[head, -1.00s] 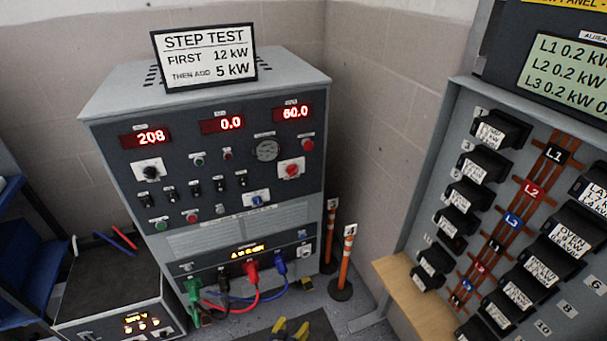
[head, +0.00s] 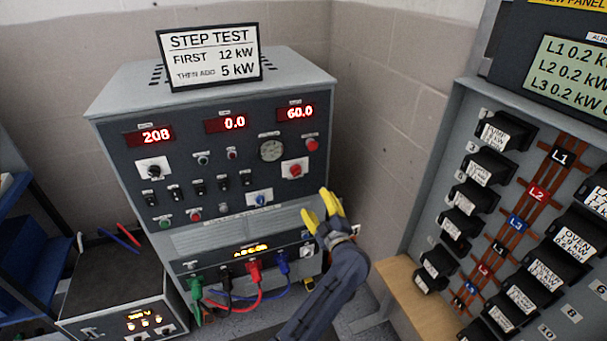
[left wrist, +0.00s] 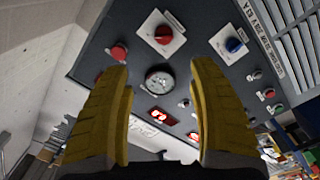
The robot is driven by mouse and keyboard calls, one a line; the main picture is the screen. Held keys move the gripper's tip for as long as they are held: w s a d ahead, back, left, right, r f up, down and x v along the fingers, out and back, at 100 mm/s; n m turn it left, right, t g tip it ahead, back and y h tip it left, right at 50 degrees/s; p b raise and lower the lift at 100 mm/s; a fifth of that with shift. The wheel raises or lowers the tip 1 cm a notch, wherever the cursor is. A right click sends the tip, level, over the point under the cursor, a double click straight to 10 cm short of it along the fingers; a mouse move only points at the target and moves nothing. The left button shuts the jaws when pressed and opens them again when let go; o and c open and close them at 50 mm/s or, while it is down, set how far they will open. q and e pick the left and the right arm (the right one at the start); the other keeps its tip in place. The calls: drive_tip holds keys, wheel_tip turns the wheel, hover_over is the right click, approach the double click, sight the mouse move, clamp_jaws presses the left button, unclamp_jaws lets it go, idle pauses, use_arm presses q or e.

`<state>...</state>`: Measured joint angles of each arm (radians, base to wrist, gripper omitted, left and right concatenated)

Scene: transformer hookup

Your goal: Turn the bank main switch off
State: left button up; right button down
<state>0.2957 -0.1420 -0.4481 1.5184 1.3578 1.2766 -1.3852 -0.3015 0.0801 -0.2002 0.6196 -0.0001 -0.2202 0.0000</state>
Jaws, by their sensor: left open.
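The grey load bank cabinet (head: 110,160) has lit red displays and several knobs and switches. A red rotary knob on a white plate (head: 295,170) is at its right, with a blue rotary knob on a white plate (head: 260,200) lower left of it. A black rotary knob (head: 152,169) is at the left. The small labels are unreadable, so I cannot tell which is the bank main switch. My left gripper (head: 320,205) is open and empty by the cabinet's lower right edge. In the left wrist view the red knob (left wrist: 163,35) lies beyond and between its yellow fingertips. My right gripper is not in view.
A breaker panel (head: 450,140) stands at the right, above a wooden ledge (head: 400,280). Green, black, red and blue cables (head: 245,295) plug into the cabinet's bottom front. A smaller instrument box (head: 105,290) sits at the lower left.

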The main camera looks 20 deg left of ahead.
use_arm(q)
approach(298, 174)
drive_tip(key=shift+m, duration=0.3)
drive_tip(key=x, duration=1)
drive_tip(key=shift+r, duration=0.1)
clamp_jaws()
idle(0.4)
